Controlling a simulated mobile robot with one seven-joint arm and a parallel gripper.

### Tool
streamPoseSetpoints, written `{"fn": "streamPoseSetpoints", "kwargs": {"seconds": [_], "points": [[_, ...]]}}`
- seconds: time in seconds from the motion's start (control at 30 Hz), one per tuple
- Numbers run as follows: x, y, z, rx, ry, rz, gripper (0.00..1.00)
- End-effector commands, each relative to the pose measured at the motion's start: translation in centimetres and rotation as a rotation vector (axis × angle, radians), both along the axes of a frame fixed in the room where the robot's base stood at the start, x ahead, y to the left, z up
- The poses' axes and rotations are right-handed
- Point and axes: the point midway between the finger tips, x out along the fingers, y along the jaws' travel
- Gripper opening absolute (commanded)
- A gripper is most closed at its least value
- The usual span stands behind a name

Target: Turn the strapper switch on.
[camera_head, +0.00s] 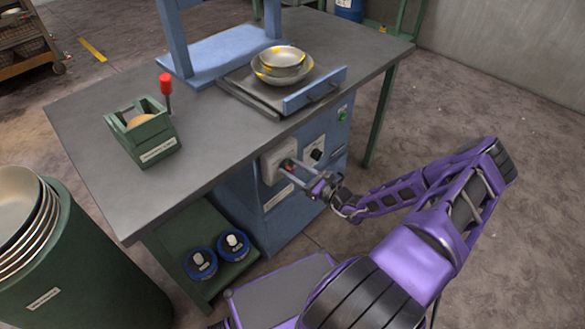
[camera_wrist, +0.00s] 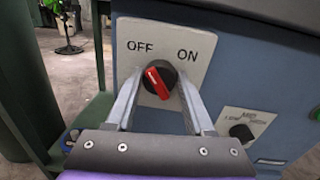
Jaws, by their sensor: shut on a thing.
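The strapper switch is a black round knob with a red handle (camera_wrist: 157,83), on a white plate (camera_wrist: 190,62) marked OFF at left and ON at right. The red handle is tilted, its upper end leaning left toward OFF. In the head view the white switch plate (camera_head: 272,158) is on the blue cabinet front under the table top. My gripper (camera_wrist: 161,82) has one finger on each side of the knob and is shut on it. In the head view my gripper (camera_head: 290,168) partly hides the knob.
A second black knob (camera_wrist: 241,133) on a white plate is to the lower right. The table (camera_head: 110,110) overhangs the cabinet and holds a green box (camera_head: 150,145), a red-topped post (camera_head: 166,85) and bowls (camera_head: 280,62). Open floor (camera_head: 430,110) lies to the right.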

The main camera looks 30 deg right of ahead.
Motion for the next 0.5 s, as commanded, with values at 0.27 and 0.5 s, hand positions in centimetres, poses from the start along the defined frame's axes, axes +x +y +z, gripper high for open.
{"fn": "streamPoseSetpoints", "kwargs": {"seconds": [0.27, 0.5], "points": [[-0.03, -0.03, -0.07, 0.225, 0.084, 0.0, 0.0], [-0.02, -0.06, -0.15, 0.439, 0.162, 0.002, 0.0]]}}
